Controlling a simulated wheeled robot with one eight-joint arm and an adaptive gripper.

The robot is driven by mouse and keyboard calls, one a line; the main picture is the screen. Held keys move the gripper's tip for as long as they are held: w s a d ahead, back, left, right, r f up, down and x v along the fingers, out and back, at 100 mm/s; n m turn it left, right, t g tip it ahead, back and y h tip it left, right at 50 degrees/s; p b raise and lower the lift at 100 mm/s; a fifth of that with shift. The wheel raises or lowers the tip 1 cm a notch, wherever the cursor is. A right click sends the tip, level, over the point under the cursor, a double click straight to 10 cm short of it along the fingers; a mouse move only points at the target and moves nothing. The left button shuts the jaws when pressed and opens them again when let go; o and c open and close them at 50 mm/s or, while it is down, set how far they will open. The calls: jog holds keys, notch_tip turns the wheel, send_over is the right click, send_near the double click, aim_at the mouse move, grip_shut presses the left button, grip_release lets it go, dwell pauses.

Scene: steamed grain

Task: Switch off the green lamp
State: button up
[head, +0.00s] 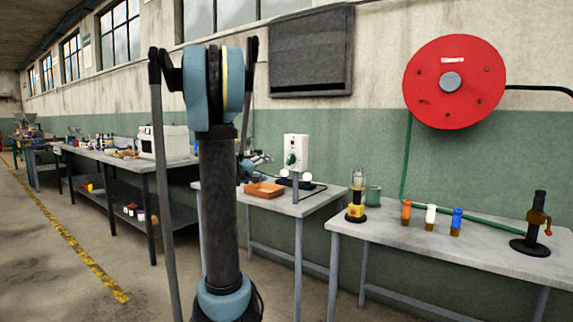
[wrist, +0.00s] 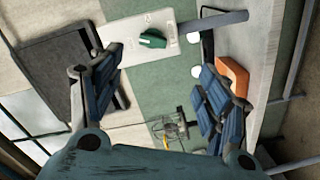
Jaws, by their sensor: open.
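A white control box (head: 297,146) with a green knob (head: 291,159) stands upright at the back of the middle table. In the wrist view the box (wrist: 112,32) and green knob (wrist: 152,38) lie beyond my fingers. Two small white round parts (wrist: 194,38) are beside the box. No lamp that is clearly green can be made out. My gripper (wrist: 158,62) is open and empty, its two blue fingers spread apart and clear of the box.
A red reel (head: 425,85) hangs above.

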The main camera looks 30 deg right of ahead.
jog(key=w+d, duration=0.1)
send_near(288, 160)
jog(key=x, duration=0.9)
jog(key=shift+w+d+f, duration=0.1)
jog(key=shift+w+d, duration=0.05)
jog(key=shift+d, duration=0.15)
jog(key=shift+c, duration=0.2)
jog(key=c, duration=1)
